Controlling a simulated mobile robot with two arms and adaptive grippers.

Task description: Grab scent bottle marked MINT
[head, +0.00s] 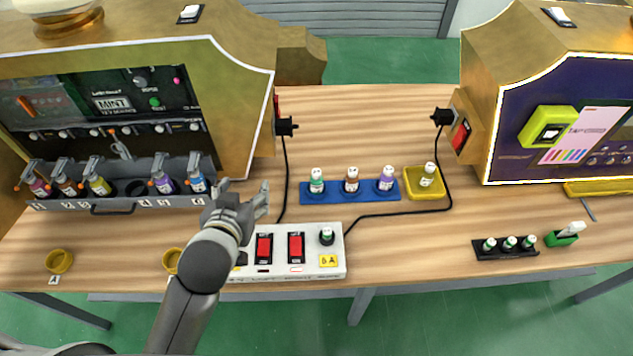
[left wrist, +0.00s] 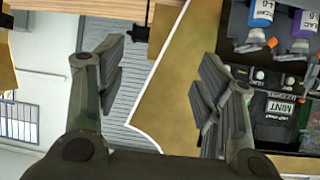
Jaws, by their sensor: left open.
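The word MINT shows on the left machine's screen (head: 113,104), also in the left wrist view (left wrist: 281,107). On the table, a blue tray (head: 349,197) holds a bottle with a green label (head: 317,182), a dark one (head: 351,181) and a purple one (head: 386,180). Their lettering is too small to read, so I cannot tell which is marked MINT. My left gripper (head: 243,197) is open and empty, left of the tray and above the table near the switch box. Its two fingers (left wrist: 160,90) stand apart in the left wrist view. My right gripper is not in view.
The left machine's rack (head: 95,204) holds several spray bottles and one empty slot. A white switch box (head: 335,243) stands in front, with a black cable behind it. A yellow dish (head: 408,188) holds another bottle. A black holder (head: 506,254) holds small vials. Table behind the blue tray is clear.

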